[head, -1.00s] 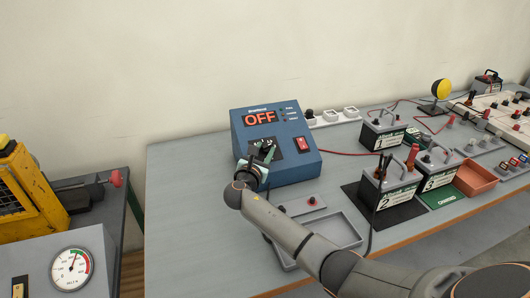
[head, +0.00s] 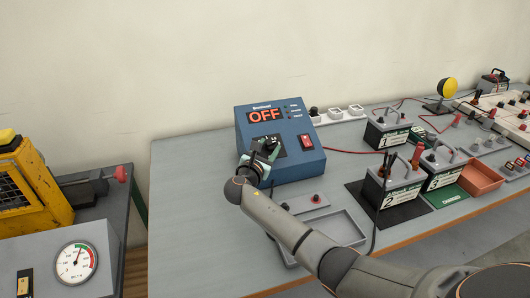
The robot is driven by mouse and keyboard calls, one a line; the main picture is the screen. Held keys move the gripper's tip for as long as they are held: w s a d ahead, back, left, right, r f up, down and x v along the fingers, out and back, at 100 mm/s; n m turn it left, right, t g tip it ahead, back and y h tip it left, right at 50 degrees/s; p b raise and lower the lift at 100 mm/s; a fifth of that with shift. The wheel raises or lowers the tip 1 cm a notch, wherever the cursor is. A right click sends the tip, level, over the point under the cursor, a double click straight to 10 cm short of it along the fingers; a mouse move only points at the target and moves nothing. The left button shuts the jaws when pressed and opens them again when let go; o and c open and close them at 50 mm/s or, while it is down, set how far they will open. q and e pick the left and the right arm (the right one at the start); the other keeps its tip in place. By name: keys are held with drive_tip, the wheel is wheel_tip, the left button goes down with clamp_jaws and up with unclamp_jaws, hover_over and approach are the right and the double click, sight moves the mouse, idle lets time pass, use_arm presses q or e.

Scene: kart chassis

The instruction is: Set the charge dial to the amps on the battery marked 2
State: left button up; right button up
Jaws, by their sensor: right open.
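The blue charger (head: 290,165) stands on the grey bench, its display (head: 265,115) reading OFF. A red switch (head: 306,142) is on its front right. The charge dial (head: 267,143) is on its dark front panel, partly hidden by my right gripper. My right gripper (head: 264,152) is open at the dial; whether its fingers touch it cannot be told. The battery marked 2 (head: 388,198) stands on a black mat with a red and a dark clamp on top; its amps print is too small to read. My left gripper is not in view.
Batteries marked 1 (head: 388,138) and 3 (head: 442,180) stand near battery 2. A grey tray (head: 362,232) lies in front of the charger, under my right arm. An orange bin (head: 481,191) is at the right. A yellow machine (head: 30,195) and a gauge (head: 76,262) are at the left.

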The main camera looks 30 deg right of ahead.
drive_tip(key=v, duration=1.2)
drive_tip(key=shift+s, duration=0.15)
drive_tip(key=shift+a, duration=0.1)
